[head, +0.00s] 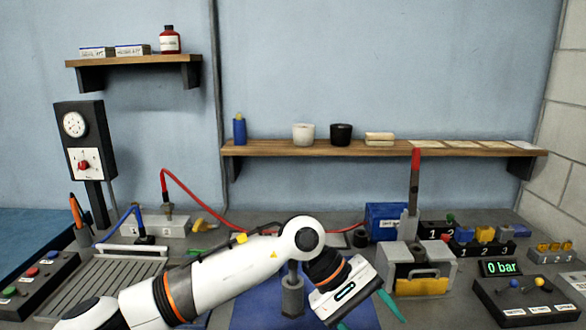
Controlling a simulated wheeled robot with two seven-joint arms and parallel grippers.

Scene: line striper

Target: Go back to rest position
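My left arm reaches in from the lower left across the bench. My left gripper (368,315) is low in the middle of the head view, tilted toward the lower right. Its two teal fingers are spread apart, with no object seen between them; the lower fingertip is cut off by the picture's edge. It is over or near the blue mat (258,309), left of the grey and yellow block unit (421,277). My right gripper is not in view.
A grey cylindrical post (292,292) stands behind my arm. On the right are a lever with a red grip (415,165), a "0 bar" display (502,267) and a switch box (530,299). A grooved tray (118,275) and button panel (28,287) lie left. A wooden shelf (380,149) hangs behind.

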